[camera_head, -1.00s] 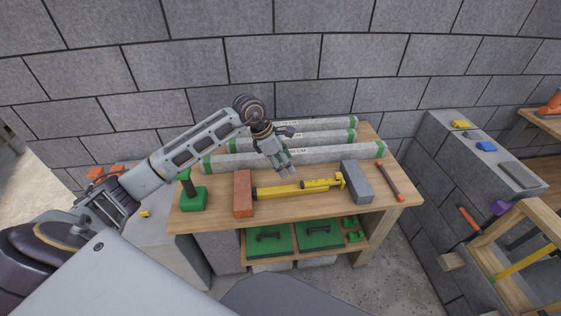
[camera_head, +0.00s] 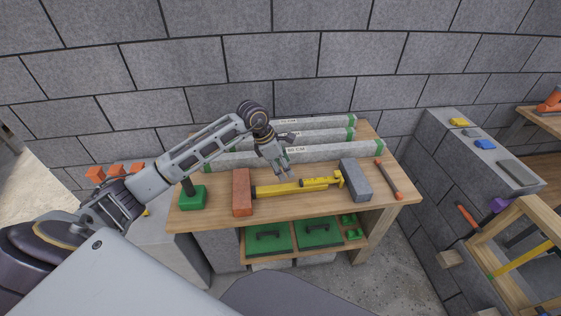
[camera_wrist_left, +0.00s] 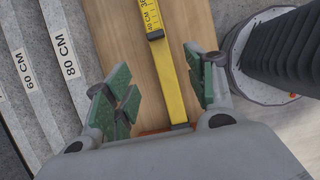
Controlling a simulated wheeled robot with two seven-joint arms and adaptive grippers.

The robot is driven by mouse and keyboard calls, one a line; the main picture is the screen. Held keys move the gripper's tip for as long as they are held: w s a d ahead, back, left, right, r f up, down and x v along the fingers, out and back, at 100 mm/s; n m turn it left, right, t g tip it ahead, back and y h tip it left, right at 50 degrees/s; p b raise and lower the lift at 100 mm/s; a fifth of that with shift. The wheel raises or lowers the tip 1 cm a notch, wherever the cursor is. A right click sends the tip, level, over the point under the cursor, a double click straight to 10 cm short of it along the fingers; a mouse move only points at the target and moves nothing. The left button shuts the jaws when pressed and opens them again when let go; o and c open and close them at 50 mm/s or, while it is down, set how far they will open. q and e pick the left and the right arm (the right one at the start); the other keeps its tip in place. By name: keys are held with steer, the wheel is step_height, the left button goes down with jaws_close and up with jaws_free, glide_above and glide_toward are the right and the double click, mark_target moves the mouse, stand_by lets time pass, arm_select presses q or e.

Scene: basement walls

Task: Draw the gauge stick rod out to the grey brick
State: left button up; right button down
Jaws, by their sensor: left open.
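The yellow gauge stick (camera_head: 290,189) lies on the wooden bench between a red brick (camera_head: 242,192) on its left and a grey brick (camera_head: 356,180) on its right. Its right end is close to the grey brick; I cannot tell whether they touch. My left gripper (camera_head: 284,174) is open and points down over the middle of the stick. In the left wrist view the gripper (camera_wrist_left: 164,90) has its two green-padded fingers apart, with the gauge stick (camera_wrist_left: 172,85) running between them, nearer the right finger. A scale with centimetre marks shows on the stick. My right gripper is not in view.
Several grey bars with green ends (camera_head: 295,154) lie behind the stick. A green-based tool (camera_head: 193,197) stands left of the red brick, and a red-handled tool (camera_head: 389,180) lies right of the grey brick. Green cases (camera_head: 269,238) sit on the shelf below.

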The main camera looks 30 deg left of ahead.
mark_target(295, 185)
arm_select(q)
steer(key=x, duration=0.9)
steer(key=shift+d, duration=0.1)
steer(key=shift+w+d+f, duration=0.15)
steer(key=shift+f, duration=0.5)
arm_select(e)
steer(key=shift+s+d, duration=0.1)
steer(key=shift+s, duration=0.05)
arm_select(q)
steer(key=c, duration=1.2)
jaws_close()
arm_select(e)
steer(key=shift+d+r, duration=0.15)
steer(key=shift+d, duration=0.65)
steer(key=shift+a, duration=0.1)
